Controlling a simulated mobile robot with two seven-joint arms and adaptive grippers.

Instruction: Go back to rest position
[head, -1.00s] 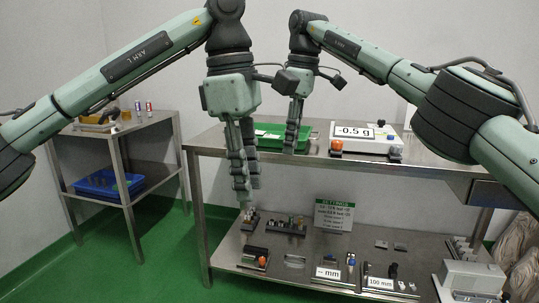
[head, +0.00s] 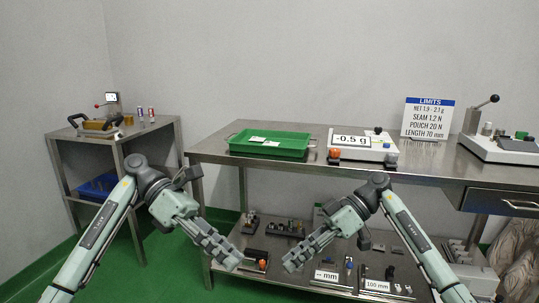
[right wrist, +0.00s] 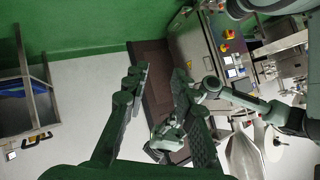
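My left gripper (head: 236,262) hangs low in front of the bench in the head view, its fingers pointing down and to the right. Its fingers overlap there, so its opening is unclear. My right gripper (head: 291,263) mirrors it, pointing down and to the left. The two fingertips are apart from each other, with the lower shelf behind them. In the right wrist view, the right gripper (right wrist: 160,72) has its two fingers spread with nothing between them.
On the steel bench (head: 430,164) stand a green tray (head: 237,145), a scale (head: 375,151) reading -0.5 g, a limits sign (head: 428,118) and a lever device (head: 500,150). A side table (head: 60,133) is at left. The lower shelf (head: 325,287) holds small parts.

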